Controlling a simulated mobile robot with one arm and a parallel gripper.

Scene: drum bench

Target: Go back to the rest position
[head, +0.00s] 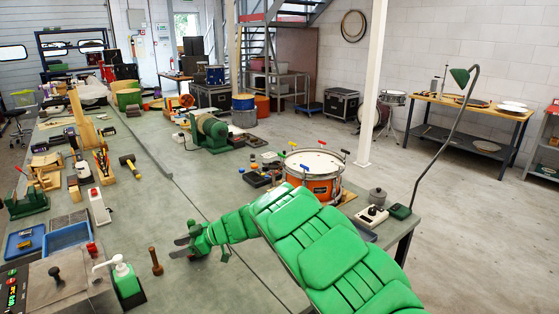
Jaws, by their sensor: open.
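My gripper (188,241) is at the end of my green padded arm, over the near part of the green bench (183,277). Its jaws point left and are open, with nothing seen between them. An orange drum (318,187) with a white head stands on the bench behind my arm, near the right edge. Several coloured clips or keys stand around its rim. My arm hides part of the bench in front of the drum.
A wooden peg (155,261) and a green pump bottle (126,281) stand left of my gripper. A blue tray (68,237), mallet (130,165) and green machine (209,131) are on the bench. A lamp (460,77) rises at right.

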